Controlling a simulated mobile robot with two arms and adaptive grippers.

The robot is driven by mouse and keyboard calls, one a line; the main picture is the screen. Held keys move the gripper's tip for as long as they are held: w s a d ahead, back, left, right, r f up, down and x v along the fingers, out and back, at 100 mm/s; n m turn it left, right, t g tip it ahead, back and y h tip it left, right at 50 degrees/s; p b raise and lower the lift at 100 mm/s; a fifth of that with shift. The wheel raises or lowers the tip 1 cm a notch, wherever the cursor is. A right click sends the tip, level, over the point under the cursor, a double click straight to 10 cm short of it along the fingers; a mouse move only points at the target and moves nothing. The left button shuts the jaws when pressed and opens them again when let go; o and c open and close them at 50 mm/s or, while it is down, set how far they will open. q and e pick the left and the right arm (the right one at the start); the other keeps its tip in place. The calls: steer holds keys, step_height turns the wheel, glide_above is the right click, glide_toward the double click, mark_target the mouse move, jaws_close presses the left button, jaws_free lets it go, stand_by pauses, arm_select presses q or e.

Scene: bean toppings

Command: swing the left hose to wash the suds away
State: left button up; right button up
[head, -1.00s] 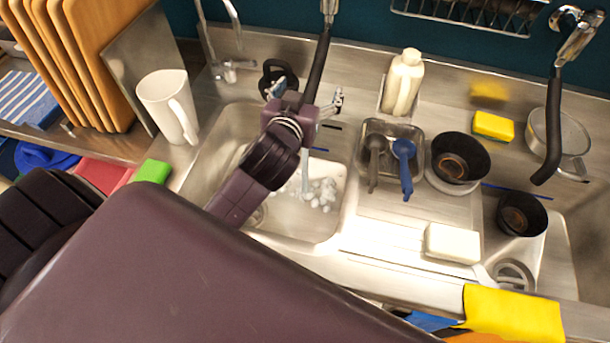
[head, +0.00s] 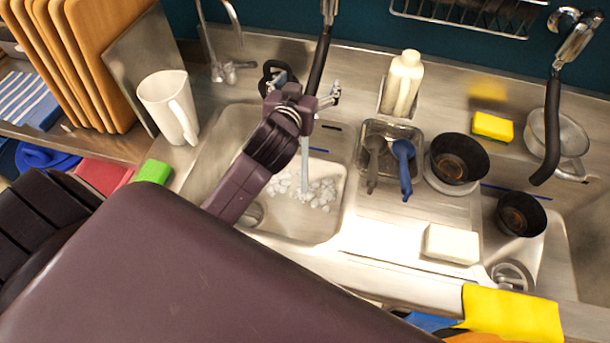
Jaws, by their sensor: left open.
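The left hose (head: 320,62) is a black tube hanging from the wall over the left sink basin (head: 328,206). A pale stream of water (head: 305,160) falls from beneath it into the basin. White suds (head: 322,190) lie in clumps on the basin floor around the foot of the stream. My left gripper (head: 300,92) is open, at the lower end of the hose; its arm hides part of the basin. Whether the fingers touch the hose is unclear. My right gripper is not in view.
A white pitcher (head: 168,104) stands left of the basin. Right of it are a cream bottle (head: 403,84), a metal tray with a blue scoop (head: 404,165), black bowls (head: 458,160) and a white block (head: 452,244). A second black hose (head: 551,135) hangs at the right.

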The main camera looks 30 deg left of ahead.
arm_select(q)
steer(key=shift+s+a+p, duration=0.15)
steer(key=shift+a+p, duration=0.2)
steer(key=shift+a, duration=1)
steer(key=shift+s+a+p, duration=0.1)
steer(key=shift+a+p, duration=0.25)
steer(key=shift+a, duration=1)
steer(key=s+r+p, duration=0.2)
steer(key=s+p, duration=0.2)
steer(key=s, duration=0.4)
steer(key=shift+s+d+r, duration=0.2)
steer(key=shift+d+r, duration=0.05)
steer(key=shift+r, duration=0.1)
steer(key=shift+f, duration=0.1)
